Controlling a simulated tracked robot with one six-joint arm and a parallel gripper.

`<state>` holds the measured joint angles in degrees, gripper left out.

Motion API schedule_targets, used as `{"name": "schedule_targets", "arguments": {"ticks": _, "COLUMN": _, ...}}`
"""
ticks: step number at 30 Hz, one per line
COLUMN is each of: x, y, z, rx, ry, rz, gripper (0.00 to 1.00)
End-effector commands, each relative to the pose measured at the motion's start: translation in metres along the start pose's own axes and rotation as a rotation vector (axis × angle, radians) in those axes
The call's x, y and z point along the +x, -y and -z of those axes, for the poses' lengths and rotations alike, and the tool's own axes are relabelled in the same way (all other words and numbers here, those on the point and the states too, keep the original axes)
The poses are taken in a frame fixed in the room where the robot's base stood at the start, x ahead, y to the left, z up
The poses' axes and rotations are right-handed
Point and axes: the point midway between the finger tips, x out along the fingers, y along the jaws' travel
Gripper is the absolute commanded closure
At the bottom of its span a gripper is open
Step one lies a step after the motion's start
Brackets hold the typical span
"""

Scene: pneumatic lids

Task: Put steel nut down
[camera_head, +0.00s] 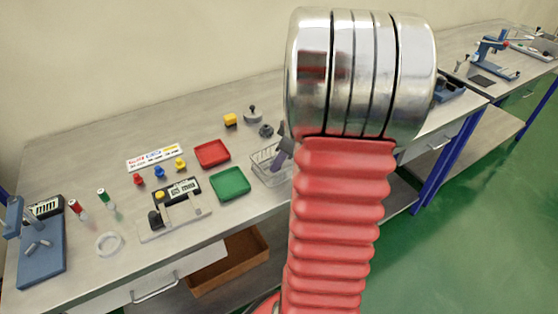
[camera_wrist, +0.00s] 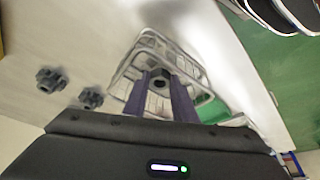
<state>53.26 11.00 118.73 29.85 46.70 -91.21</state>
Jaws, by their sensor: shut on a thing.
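The steel nut (camera_wrist: 160,83) is a dark ring-like piece between the tips of my gripper's two purple fingers in the wrist view. My gripper (camera_wrist: 160,90) is shut on it. A wire basket (camera_wrist: 190,62) lies behind and around the fingertips in that view; I cannot tell how far the nut is above its floor. In the head view my gripper (camera_head: 282,152) shows only in part at the wire basket (camera_head: 262,173), with my arm covering the right side. The nut cannot be made out there.
Two dark grey lobed parts (camera_wrist: 50,80) lie left of the basket in the wrist view. A red tray (camera_head: 212,154) and a green tray (camera_head: 230,184) stand left of the basket on the grey bench (camera_head: 120,135). A yellow part (camera_head: 230,120) sits behind them.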

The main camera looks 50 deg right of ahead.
Motion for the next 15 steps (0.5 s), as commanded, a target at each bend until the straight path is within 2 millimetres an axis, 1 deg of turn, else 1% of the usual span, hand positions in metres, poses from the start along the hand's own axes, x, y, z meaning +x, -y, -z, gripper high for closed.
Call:
{"name": "schedule_targets", "arguments": {"ticks": 8, "x": 0.0008, "y": 0.0001, "z": -0.0001, "rx": -0.001, "ry": 0.000, "rz": 0.000, "gripper": 0.99}}
{"name": "schedule_targets", "arguments": {"ticks": 9, "x": 0.0013, "y": 0.0001, "z": -0.0004, "rx": -0.001, "ry": 0.000, "rz": 0.000, "gripper": 0.75}}
{"name": "schedule_targets", "arguments": {"ticks": 15, "x": 0.0010, "y": 0.0001, "z": -0.0002, "rx": -0.001, "ry": 0.000, "rz": 0.000, "gripper": 0.61}}
